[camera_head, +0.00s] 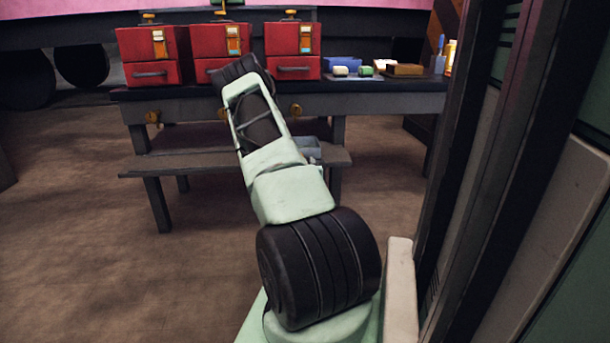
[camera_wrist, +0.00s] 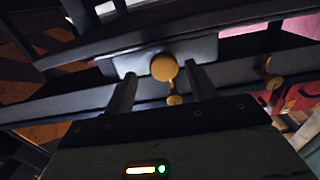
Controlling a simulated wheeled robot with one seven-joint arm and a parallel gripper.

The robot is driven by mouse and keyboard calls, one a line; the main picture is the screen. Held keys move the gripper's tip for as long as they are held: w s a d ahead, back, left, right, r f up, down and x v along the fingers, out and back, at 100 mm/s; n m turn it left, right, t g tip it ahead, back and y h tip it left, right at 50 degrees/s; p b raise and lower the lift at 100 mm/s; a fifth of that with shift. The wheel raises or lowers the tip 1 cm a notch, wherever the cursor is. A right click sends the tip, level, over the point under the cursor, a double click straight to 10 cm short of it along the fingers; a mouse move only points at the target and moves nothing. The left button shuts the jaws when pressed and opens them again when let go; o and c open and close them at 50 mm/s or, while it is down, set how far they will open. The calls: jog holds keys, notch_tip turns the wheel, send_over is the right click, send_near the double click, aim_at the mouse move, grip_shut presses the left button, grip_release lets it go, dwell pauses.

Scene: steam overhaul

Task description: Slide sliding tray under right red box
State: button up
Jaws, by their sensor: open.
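The right red box (camera_head: 281,38) stands on the workbench with a handle on its lower front. A round brass knob (camera_head: 296,111) shows on the bench front below it. In the wrist view, a grey tray front (camera_wrist: 130,64) carries a brass knob (camera_wrist: 163,67). My gripper (camera_wrist: 161,78) is open, with one finger on each side of this knob. I cannot tell whether the fingers touch it. In the head view my gripper is hidden by my arm. Which box lies over this tray front cannot be told for certain from the wrist view.
The workbench (camera_head: 390,104) also bears the middle red box (camera_head: 212,45), the left red box (camera_head: 140,45), a blue bin (camera_head: 342,63) and a brown box (camera_head: 405,70). A low shelf (camera_head: 190,163) runs beneath. A tall dark frame stands close at right. The floor at left is clear.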

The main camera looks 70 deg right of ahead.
jog(key=p+v, duration=0.2)
jog(key=v, duration=1.4)
